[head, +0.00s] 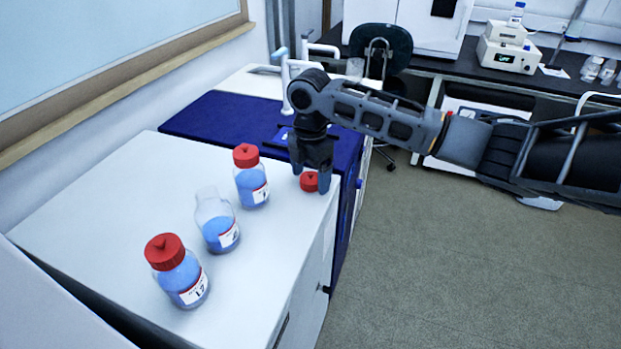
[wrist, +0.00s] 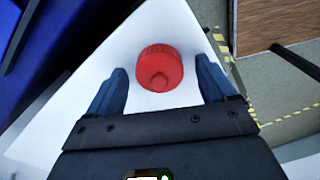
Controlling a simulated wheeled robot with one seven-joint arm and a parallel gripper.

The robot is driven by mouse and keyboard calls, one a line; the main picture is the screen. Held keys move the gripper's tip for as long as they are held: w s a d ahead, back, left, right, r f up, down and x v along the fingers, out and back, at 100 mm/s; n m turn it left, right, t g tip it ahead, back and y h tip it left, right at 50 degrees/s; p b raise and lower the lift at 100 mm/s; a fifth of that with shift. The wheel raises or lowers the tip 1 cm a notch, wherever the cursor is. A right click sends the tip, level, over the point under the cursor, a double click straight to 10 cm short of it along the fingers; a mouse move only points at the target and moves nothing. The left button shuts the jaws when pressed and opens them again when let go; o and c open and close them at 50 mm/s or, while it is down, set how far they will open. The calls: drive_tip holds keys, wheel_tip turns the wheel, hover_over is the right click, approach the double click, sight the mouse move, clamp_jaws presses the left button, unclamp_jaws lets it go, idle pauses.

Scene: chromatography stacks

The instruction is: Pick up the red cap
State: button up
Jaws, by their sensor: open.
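The red cap (head: 309,182) lies on the white cabinet top near its right edge in the head view. In the wrist view the red cap (wrist: 160,68) sits ahead of and between my two fingers. My gripper (head: 312,180) points down over the cap, its fingers apart on either side of it. In the wrist view my gripper (wrist: 160,88) is open, with a gap between each finger and the cap. An uncapped bottle (head: 217,222) with blue liquid stands between two bottles with red caps.
A capped bottle (head: 251,177) stands just left of my gripper, and another capped bottle (head: 177,271) is at the near left. The white cabinet top (head: 100,215) drops off at its right edge to the floor. A blue-topped unit (head: 215,118) adjoins behind.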

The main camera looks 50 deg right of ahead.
drive_tip(key=shift+c, duration=0.4)
drive_tip(key=c, duration=1)
drive_tip(key=shift+r, duration=0.1)
